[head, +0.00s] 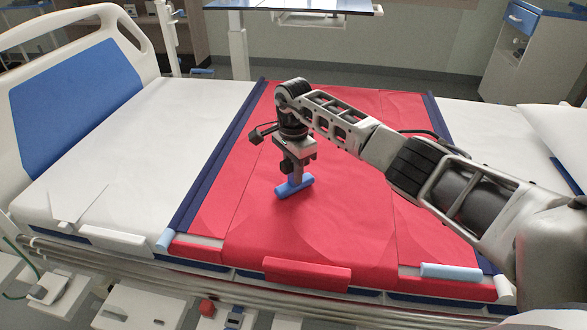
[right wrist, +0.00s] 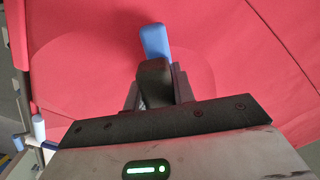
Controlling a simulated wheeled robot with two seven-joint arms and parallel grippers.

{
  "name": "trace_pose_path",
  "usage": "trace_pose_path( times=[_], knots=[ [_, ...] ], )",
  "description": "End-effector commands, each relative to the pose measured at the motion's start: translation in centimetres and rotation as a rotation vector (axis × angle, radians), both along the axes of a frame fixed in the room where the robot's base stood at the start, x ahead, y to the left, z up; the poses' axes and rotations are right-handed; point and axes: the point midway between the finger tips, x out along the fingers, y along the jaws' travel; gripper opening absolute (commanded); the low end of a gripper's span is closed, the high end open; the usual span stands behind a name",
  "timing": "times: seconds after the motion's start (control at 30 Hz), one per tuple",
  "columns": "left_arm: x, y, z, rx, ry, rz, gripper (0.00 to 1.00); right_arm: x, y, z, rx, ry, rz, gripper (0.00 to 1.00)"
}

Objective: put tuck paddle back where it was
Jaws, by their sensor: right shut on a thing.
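The tuck paddle appears as a short blue bar (head: 298,186) over the middle of the red sheet (head: 240,235) on the bed. My right gripper (head: 296,173) points down from above and is shut on the paddle. The right wrist view shows the blue end of the paddle (right wrist: 155,42) sticking out past the dark fingers, with red cloth behind it. The rest of the paddle is hidden by the fingers. I cannot tell whether it touches the sheet. My left gripper is not in view.
Dark blue strips (head: 212,166) edge the red sheet on both sides. White mattress (head: 90,160) is bare to the left. A red bar (head: 307,273) and pale blue bars (head: 450,271) lie along the near edge, by the bed rail. An overbed table (head: 290,5) stands behind.

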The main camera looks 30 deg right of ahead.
Motion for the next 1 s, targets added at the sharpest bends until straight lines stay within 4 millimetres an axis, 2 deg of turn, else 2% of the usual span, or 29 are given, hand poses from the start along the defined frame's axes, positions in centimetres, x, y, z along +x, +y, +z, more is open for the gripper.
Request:
trace_pose_path(
  times=[0.2,0.23,0.3,0.67,0.77,1.0],
  knots=[
    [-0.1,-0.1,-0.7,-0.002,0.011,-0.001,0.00,0.0,0.0,-0.4,-0.001,0.000,0.000,0.00],
    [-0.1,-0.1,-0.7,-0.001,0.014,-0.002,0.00,0.0,0.0,-0.3,-0.001,0.000,0.000,0.33],
    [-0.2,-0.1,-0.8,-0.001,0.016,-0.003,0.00,0.0,0.0,-0.3,-0.001,0.000,0.000,0.47],
    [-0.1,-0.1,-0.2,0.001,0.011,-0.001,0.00,0.0,0.0,0.3,0.000,0.000,-0.001,0.47],
    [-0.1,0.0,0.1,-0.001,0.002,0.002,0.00,0.1,-0.1,1.6,-0.002,-0.004,-0.001,0.47],
    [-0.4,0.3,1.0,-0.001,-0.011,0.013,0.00,0.1,-0.1,6.9,-0.001,-0.005,0.000,0.47]
  ],
)
